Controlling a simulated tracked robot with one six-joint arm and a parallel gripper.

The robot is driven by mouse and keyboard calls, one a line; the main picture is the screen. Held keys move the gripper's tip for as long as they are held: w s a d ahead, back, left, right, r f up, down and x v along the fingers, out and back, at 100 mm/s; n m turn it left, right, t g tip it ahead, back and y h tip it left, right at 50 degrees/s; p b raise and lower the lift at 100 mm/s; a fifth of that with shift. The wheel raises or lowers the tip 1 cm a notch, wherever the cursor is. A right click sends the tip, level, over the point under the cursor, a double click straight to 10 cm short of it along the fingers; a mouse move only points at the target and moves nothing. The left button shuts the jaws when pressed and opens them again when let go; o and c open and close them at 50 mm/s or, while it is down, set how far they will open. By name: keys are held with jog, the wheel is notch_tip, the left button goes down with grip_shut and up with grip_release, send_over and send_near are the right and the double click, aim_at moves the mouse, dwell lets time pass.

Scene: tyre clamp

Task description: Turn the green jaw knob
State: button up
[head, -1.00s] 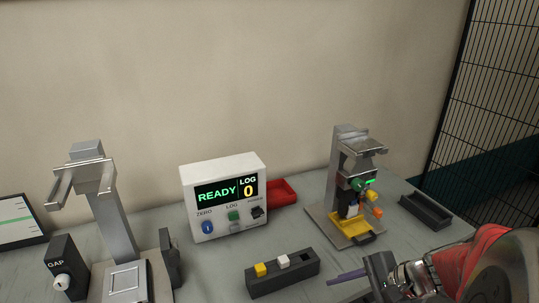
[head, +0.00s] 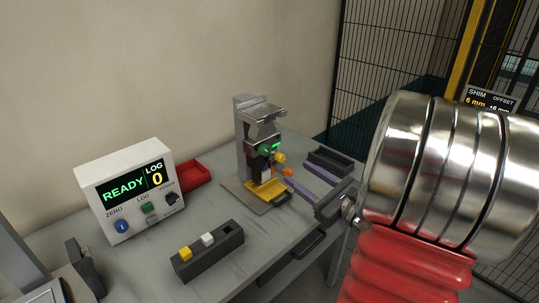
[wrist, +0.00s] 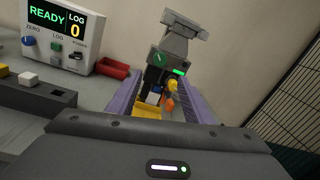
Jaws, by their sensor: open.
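The green jaw knob (head: 265,150) is on the front of the dark head of a grey metal stand (head: 243,135). It also shows in the wrist view (wrist: 158,57), above a yellow knob (wrist: 173,84) and an orange knob (wrist: 168,104). My gripper (head: 296,180) is open and empty, its purple fingers pointing at the stand from the right in the head view. In the wrist view, the fingers (wrist: 160,84) lie to either side of the knobs, with the green knob beyond them; I see no contact.
A yellow plate (head: 258,190) lies at the stand's base. A white READY box (head: 120,215), red tray (head: 190,173) and dark block holder (head: 208,258) stand to the left. A dark tray (head: 335,160) lies behind my fingers. A mesh fence (head: 385,50) rises at the back right.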

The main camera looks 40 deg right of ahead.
aim_at(267, 153)
dwell(0.3)
jog(key=w, duration=0.9)
jog(key=w+a, duration=0.1)
jog(key=w, duration=0.3)
jog(key=shift+w, duration=0.4)
jog(key=shift+c, duration=0.7)
jog(key=c, duration=0.9)
